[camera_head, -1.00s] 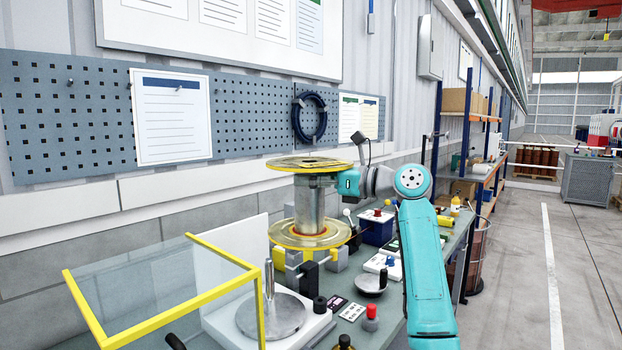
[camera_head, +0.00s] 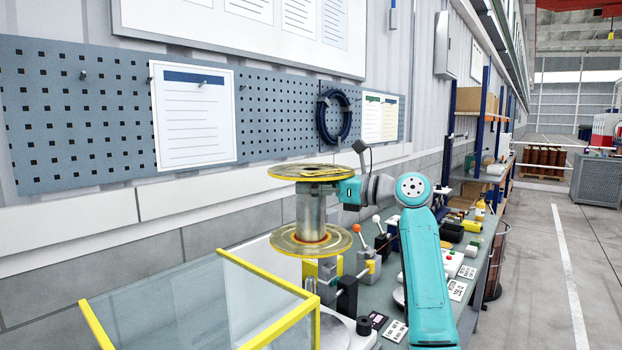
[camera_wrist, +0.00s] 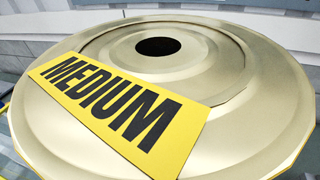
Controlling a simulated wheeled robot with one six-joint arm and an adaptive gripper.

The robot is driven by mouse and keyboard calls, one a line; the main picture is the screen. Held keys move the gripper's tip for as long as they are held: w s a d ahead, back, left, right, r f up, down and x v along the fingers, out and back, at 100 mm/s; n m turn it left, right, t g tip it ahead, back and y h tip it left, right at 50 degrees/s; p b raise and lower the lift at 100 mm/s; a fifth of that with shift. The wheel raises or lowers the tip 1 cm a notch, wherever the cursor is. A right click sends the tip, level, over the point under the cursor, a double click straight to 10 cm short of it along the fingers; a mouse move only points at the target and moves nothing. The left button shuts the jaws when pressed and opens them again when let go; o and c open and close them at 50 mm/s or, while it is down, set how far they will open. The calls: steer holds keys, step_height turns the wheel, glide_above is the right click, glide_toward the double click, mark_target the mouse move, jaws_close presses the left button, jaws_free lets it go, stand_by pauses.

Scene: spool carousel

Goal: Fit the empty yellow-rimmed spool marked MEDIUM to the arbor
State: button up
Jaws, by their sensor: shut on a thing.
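The empty spool (camera_head: 310,210) is upright, with a bare silver barrel and yellow-rimmed flanges. In the wrist view its top flange (camera_wrist: 250,90) fills the picture, with a dark centre hole and a yellow MEDIUM label (camera_wrist: 108,105). My gripper (camera_head: 318,187) is shut on the spool just under the top flange. The fingers are mostly hidden by that flange. The spool's lower flange appears in front of a yellow and grey bracket on the bench; I cannot tell the gap. The arbor cannot be made out now in either view.
A clear guard with a yellow frame (camera_head: 268,275) stands at the lower left. Controls, label cards (camera_head: 458,290) and small items crowd the bench right of the spool. A pegboard (camera_head: 70,115) lines the wall behind. The floor aisle (camera_head: 540,260) at right is clear.

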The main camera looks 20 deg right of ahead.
steer(key=shift+a+f, duration=0.1)
steer(key=shift+f, duration=2.5)
